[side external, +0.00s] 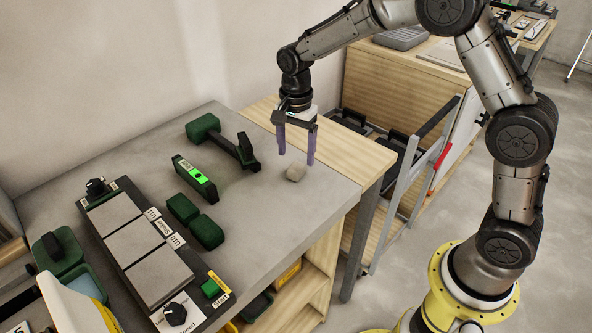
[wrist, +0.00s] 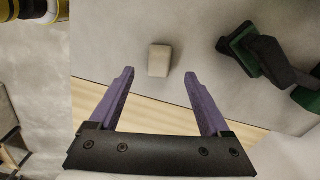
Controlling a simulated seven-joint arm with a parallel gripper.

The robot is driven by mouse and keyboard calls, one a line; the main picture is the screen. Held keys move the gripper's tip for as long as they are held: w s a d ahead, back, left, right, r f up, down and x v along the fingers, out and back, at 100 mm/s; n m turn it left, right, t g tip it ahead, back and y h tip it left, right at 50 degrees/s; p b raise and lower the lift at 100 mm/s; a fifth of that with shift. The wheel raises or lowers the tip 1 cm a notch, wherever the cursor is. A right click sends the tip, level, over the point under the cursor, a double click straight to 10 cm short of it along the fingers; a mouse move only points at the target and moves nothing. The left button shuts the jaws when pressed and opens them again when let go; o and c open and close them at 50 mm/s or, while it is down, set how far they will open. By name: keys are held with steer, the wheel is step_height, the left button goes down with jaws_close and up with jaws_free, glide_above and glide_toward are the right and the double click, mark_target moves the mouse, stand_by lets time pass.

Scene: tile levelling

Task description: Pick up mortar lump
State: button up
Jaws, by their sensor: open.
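The mortar lump (side external: 296,172) is a small pale grey-beige block lying on the grey worktop near its right edge. In the wrist view the lump (wrist: 159,60) lies beyond the fingertips, roughly centred between the two fingers. My gripper (side external: 297,158) points down with its purple fingers spread apart and nothing between them. It is above the worktop, close to the lump, and the fingers do not touch it. The gripper's open fingers (wrist: 158,72) also show in the wrist view.
A dark green tool (side external: 225,142) lies behind and left of the lump. A black board with grey tiles (side external: 135,245) stands at the left. The worktop around the lump is clear.

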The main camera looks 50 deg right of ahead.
mark_target(296, 166)
step_height(296, 166, down, 4)
steer(key=shift+s+a+f, duration=0.1)
steer(key=shift+f, duration=0.1)
jaws_close()
stand_by(0.4)
